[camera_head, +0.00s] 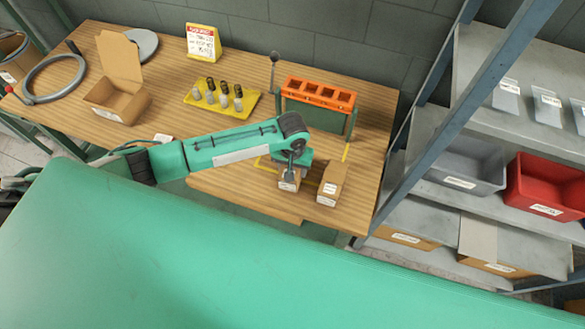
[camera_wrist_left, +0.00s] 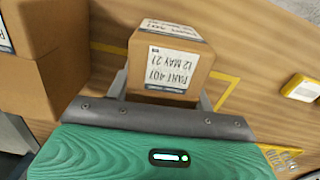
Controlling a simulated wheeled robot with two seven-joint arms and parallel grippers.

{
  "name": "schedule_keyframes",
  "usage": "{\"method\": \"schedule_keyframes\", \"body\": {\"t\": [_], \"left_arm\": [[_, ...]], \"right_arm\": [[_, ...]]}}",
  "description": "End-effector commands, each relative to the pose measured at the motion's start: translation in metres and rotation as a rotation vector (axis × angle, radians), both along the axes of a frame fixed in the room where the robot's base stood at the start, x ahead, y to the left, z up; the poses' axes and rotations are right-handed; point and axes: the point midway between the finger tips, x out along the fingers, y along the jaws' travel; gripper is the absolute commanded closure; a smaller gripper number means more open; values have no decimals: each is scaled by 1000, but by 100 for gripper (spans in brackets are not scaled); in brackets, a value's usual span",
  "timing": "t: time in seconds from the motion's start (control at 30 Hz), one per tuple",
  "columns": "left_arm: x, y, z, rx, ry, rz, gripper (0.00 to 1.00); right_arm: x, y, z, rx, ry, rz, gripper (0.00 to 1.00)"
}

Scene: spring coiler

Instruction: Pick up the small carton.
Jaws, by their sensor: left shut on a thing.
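The small carton (camera_head: 289,182) is brown with a white label and sits at the front of the wooden table, by a yellow taped outline. My left gripper (camera_head: 293,172) reaches down over it from the left and is shut on it. My right gripper is not in view.
A taller carton (camera_head: 332,183) stands close to the right of the small one; it also shows in the left wrist view (camera_wrist_left: 45,60). Behind are an orange rack (camera_head: 318,92), a yellow tray (camera_head: 222,105) with several cylinders, and an open box (camera_head: 117,100). A metal shelf stands right.

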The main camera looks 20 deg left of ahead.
Motion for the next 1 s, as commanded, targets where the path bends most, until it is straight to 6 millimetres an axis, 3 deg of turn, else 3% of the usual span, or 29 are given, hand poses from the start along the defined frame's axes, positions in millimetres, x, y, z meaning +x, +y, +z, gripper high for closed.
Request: {"method": "schedule_keyframes", "body": {"t": [0.37, 0.47, 0.8, 1.0], "left_arm": [[1, -1, 19, -3, -4, -1, 89], [2, -1, 38, -5, -6, -2, 89], [2, -1, 135, -4, -7, -1, 89], [1, -1, 176, -2, -5, -1, 89]], "right_arm": [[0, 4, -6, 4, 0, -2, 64], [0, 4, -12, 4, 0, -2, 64], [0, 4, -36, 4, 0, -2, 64], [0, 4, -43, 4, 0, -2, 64]]}}
